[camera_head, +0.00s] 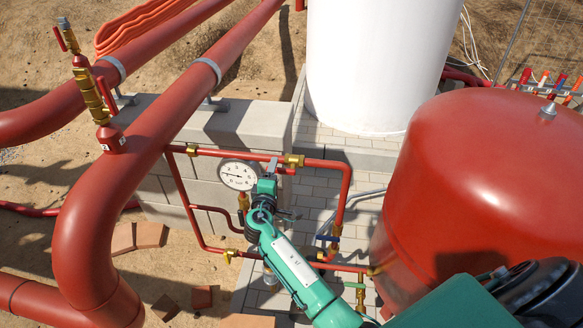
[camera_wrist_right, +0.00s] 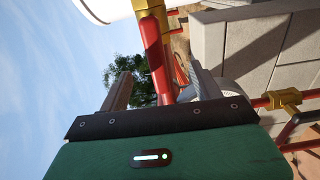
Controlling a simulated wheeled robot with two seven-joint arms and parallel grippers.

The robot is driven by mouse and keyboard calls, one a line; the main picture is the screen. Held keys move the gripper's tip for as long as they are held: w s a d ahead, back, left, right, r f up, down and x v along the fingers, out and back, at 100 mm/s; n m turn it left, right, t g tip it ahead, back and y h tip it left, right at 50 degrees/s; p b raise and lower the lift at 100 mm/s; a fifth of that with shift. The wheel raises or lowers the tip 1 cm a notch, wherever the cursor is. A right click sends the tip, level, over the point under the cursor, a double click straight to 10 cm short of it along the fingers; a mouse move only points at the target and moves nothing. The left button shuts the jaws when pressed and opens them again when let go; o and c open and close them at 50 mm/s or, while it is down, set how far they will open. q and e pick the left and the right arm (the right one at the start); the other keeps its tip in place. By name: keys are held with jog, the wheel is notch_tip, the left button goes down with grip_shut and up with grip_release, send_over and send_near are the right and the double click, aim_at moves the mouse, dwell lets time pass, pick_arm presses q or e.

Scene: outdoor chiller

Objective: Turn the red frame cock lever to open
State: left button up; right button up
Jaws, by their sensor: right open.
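The red lever (camera_wrist_right: 154,60) runs down from a brass valve body (camera_wrist_right: 145,6) in the right wrist view. In the head view the brass valve (camera_head: 293,160) sits on the upper red pipe of the frame, and my gripper partly hides the lever. My right gripper (camera_wrist_right: 159,82) is open. In the wrist view the lever appears between its two fingers, with a gap on each side; I cannot tell how deep it sits. In the head view the right gripper (camera_head: 272,168) is beside the valve, just right of the gauge. My left gripper is out of view.
A round pressure gauge (camera_head: 238,175) stands close left of my right gripper. A big red tank (camera_head: 490,180) is at the right, a white tank (camera_head: 375,60) behind. Thick red pipes (camera_head: 130,165) fill the left. A blue-handled valve (camera_head: 328,238) is lower on the frame.

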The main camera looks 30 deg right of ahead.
jog(key=v, duration=0.7)
jog(key=shift+s, duration=0.1)
dwell(0.4)
